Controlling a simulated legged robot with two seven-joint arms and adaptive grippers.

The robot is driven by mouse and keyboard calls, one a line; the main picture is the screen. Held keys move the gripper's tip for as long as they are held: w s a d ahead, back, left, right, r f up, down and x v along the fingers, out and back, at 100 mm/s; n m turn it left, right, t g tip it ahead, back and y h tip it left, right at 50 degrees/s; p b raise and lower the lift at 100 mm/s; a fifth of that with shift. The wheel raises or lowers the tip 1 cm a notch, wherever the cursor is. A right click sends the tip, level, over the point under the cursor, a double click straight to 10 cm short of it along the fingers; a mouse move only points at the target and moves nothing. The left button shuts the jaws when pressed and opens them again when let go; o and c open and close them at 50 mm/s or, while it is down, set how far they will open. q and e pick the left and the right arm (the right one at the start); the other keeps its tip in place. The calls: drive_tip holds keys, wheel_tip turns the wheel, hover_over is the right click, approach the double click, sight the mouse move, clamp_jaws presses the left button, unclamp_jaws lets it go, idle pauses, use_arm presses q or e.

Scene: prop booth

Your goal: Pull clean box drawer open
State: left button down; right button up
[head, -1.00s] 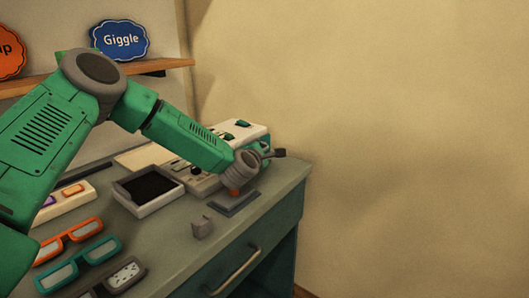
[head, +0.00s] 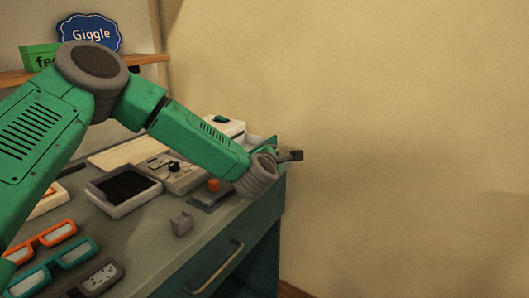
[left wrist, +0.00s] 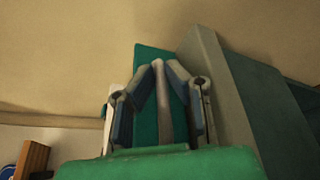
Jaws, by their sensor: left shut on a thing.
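The clean box seems to be the white box (head: 228,128) with a dark green button at the back right of the table, partly hidden by my left arm. A green part that looks like its drawer (head: 268,142) shows at its right side, beside my gripper; how far it stands out is hard to tell. My left gripper (head: 288,155) is at the table's right end. In the left wrist view, my left gripper (left wrist: 160,72) is shut on a narrow grey upright bar, likely the handle (left wrist: 161,110), in front of a teal panel (left wrist: 145,58). My right gripper is not in view.
On the table (head: 150,235) are a black-screened tray (head: 123,188), a knobbed panel (head: 172,171), an orange knob (head: 213,185), a small grey block (head: 181,223) and several glasses (head: 55,235). A table drawer handle (head: 220,262) faces front. The right side is free up to the wall.

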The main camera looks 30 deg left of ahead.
use_arm(q)
drive_tip(key=shift+s+a+f, duration=0.2)
drive_tip(key=shift+a+f, duration=0.05)
drive_tip(key=shift+f, duration=0.45)
drive_tip(key=c, duration=1.9)
unclamp_jaws()
drive_tip(key=shift+a, duration=0.2)
drive_tip(key=shift+w+d+r, duration=0.15)
drive_tip(key=shift+d+r, duration=0.05)
drive_tip(key=shift+r, duration=0.1)
drive_tip(key=v, duration=1.1)
drive_tip(key=shift+s+d, duration=0.1)
drive_tip(key=shift+s, duration=0.3)
drive_tip(key=shift+f, duration=0.1)
